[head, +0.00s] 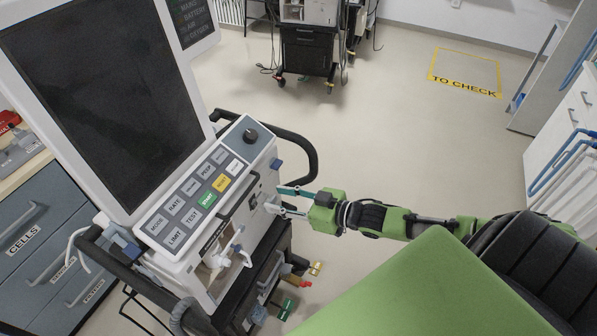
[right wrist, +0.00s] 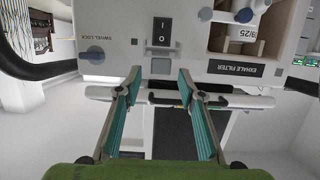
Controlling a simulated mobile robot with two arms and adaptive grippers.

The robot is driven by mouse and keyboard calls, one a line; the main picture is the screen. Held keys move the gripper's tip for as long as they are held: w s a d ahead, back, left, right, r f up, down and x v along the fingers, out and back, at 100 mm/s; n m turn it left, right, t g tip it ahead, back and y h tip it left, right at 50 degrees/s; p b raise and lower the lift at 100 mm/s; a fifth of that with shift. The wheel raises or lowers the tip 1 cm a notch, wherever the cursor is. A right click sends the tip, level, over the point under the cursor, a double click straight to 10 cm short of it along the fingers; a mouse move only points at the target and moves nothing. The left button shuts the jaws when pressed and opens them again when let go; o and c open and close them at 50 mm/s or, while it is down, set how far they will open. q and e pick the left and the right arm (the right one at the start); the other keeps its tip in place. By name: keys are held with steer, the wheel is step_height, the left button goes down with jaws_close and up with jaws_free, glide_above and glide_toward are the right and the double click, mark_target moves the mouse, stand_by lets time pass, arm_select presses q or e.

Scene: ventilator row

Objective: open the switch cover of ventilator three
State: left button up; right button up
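A white ventilator (head: 262,150) with a dark screen and a coloured key panel stands at the left in the head view; no number shows on it. My right gripper (head: 277,200) is at its right side face, fingers pointing at it. In the right wrist view, which shows the labels upside down, a black switch (right wrist: 163,31) marked O and I is on the white panel just beyond the fingertips. A small grey piece (right wrist: 161,66) lies between the fingertips; I cannot tell whether it is the cover. My right gripper (right wrist: 158,82) is open and appears empty. My left gripper is out of view.
A blue-grey SWIVEL LOCK knob (right wrist: 92,54) and an EXHALE FILTER bay (right wrist: 236,45) flank the switch. A black handle rail (head: 310,150) curves around the ventilator. A drawer cabinet (head: 40,230) stands at left. The floor behind my right arm is clear.

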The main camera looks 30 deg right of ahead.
steer(key=v, duration=1.1)
stand_by(0.5)
steer(key=s+d+f+m+g+h+b, duration=0.1)
steer(key=s+d+f+h, duration=0.3)
steer(key=f, duration=0.6)
steer(key=d+f+m+g+h+b, duration=0.1)
steer(key=d+f+m+h, duration=0.1)
steer(key=d+f, duration=0.6)
steer(key=s+a+f+m+g+h, duration=0.1)
steer(key=s+f+g, duration=0.1)
steer(key=s+f, duration=0.5)
steer(key=s+f+g+h, duration=0.1)
steer(key=s+f, duration=0.2)
steer(key=f, duration=0.7)
steer(key=s+a+f+g+b, duration=0.2)
steer(key=s+a+f+g, duration=0.5)
steer(key=s+a+f, duration=1)
steer(key=s+a, duration=0.2)
steer(key=s, duration=0.1)
steer(key=shift+n+y, duration=0.3)
steer(key=shift+y, duration=0.1)
